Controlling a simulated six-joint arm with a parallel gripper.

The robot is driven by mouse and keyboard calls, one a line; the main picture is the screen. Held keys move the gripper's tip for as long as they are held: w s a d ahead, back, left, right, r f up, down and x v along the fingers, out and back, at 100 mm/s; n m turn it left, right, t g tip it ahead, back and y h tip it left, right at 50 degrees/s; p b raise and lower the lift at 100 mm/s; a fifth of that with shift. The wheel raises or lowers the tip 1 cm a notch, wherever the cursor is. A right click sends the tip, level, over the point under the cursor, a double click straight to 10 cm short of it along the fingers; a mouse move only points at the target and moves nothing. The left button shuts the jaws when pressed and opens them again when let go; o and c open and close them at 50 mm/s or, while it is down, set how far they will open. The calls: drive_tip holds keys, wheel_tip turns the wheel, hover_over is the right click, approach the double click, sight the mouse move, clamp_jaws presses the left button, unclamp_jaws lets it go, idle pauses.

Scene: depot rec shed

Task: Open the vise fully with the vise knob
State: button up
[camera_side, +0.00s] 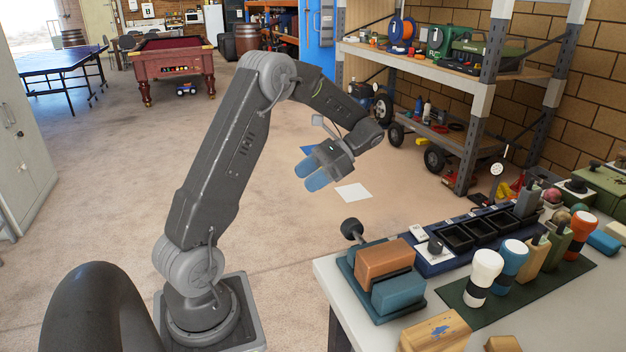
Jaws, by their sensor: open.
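The vise (408,306) sits at the near left corner of the bench, on a blue base. A brown jaw block (384,262) and a blue jaw block (398,291) stand side by side on it, with only a narrow dark gap showing between them. The black round vise knob (352,229) sticks out at the vise's far left end. My gripper (307,178) has blue fingertips and is open and empty. It hangs in the air, up and to the left of the knob in the picture, clear of the vise and touching nothing.
The bench (335,290) also carries a dark blue tray (436,266) with black bins, several upright handled tools on a green mat (455,297), and wooden blocks (433,333) at the front. A loaded shelf (470,85) stands behind. The air around the knob looks clear.

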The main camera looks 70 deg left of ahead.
drive_tip(key=t, duration=0.1)
wheel_tip(320, 180, up, 3)
drive_tip(key=t, duration=1.1)
hover_over(353, 220)
wheel_tip(353, 220, down, 14)
drive_tip(key=shift+s+r, duration=0.1)
drive_tip(key=shift+r, duration=0.05)
drive_tip(key=shift+c, duration=0.2)
drive_tip(key=c, duration=0.9)
drive_tip(key=shift+d, duration=0.1)
